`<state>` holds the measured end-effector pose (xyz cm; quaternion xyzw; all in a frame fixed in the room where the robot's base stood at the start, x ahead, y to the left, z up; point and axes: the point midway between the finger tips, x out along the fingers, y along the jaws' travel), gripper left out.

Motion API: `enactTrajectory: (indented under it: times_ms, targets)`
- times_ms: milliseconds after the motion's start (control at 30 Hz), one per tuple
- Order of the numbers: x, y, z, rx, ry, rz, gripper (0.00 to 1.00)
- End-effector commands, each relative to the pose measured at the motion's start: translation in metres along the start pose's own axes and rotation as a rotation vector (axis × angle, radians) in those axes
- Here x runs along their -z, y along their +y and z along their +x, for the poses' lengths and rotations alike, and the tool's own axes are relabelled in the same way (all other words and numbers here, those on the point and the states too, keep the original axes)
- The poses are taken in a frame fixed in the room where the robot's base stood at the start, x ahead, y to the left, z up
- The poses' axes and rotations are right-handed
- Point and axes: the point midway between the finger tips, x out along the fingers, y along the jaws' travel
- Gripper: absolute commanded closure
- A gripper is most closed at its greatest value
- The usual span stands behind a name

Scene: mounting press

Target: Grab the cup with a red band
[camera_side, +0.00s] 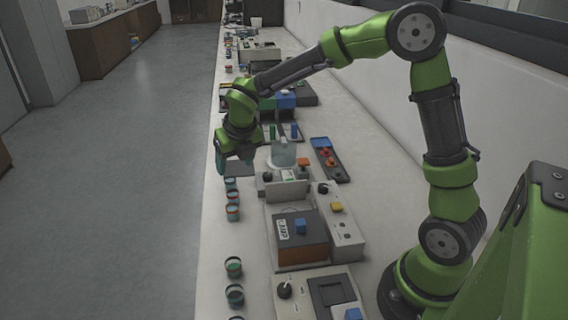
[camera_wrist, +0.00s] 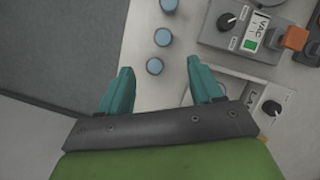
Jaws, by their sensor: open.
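Several small cups stand in a row along the table's left edge in the side view. Two cups near the gripper, the middle one (camera_side: 232,196) and the one nearer the camera (camera_side: 232,213), show reddish bands. The farther one (camera_side: 231,183) looks mostly blue. My gripper (camera_side: 224,163) is open and empty, pointing down above the table just beyond these cups. In the wrist view, three round blue tops show: upper (camera_wrist: 169,5), middle (camera_wrist: 163,37) and lower (camera_wrist: 155,66). The lower one appears between the open fingertips (camera_wrist: 160,64). Bands are hidden there.
A control box with an orange button (camera_side: 303,162) and a clear container (camera_side: 283,154) stand right of the gripper. More cups (camera_side: 233,267) stand along the near edge. Floor lies left of the table.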

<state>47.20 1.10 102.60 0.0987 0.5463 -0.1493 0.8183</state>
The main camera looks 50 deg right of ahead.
Motion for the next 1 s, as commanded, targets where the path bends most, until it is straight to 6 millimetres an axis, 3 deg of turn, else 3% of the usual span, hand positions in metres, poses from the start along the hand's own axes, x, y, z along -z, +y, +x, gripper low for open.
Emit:
enactTrajectory:
  times_ms: [333,667,1000]
  targets:
    - [0.002,-0.001,0.075,0.002,0.005,0.003,0.35]
    - [0.003,-0.002,0.104,0.001,0.003,0.004,0.35]
    - [0.007,-0.005,0.147,0.0,0.002,0.004,0.35]
